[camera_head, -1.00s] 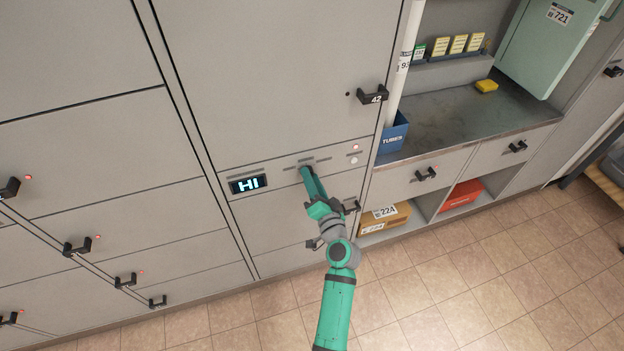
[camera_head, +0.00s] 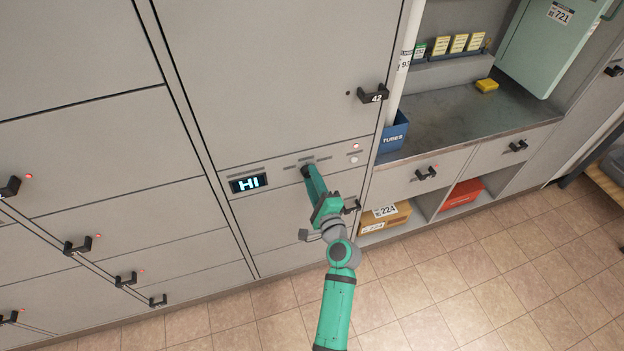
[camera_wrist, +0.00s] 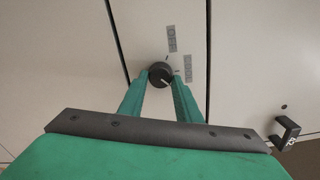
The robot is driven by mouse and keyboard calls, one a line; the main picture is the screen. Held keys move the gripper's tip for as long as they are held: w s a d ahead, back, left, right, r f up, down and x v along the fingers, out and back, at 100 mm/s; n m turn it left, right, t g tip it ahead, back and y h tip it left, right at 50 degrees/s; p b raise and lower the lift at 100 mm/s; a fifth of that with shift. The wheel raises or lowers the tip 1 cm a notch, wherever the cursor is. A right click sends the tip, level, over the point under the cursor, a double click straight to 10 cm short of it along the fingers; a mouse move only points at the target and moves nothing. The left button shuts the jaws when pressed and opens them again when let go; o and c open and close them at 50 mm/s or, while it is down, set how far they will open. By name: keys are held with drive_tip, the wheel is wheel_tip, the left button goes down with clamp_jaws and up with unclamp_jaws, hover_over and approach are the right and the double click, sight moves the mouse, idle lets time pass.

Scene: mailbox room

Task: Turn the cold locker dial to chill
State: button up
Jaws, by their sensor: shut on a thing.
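The cold locker dial is a small dark round knob (camera_wrist: 160,73) with a pale pointer line, in the middle of the wrist view. My gripper (camera_wrist: 160,82) has its two green fingers on either side of the knob, shut on it. In the head view my gripper (camera_head: 308,170) reaches the locker's control strip and hides the dial. The pointer line slants toward the lower right there.
Locker 42's black handle (camera_head: 373,95) is above right of my gripper. Another black handle (camera_head: 351,206) is close beside my gripper. A blue tub (camera_head: 393,136) and counter (camera_head: 440,110) are to the right. The tiled floor (camera_head: 480,290) is clear.

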drive_tip(key=shift+f+m, duration=0.15)
drive_tip(key=shift+m, duration=1.05)
drive_tip(key=o, duration=1)
drive_tip(key=shift+v, duration=5.4)
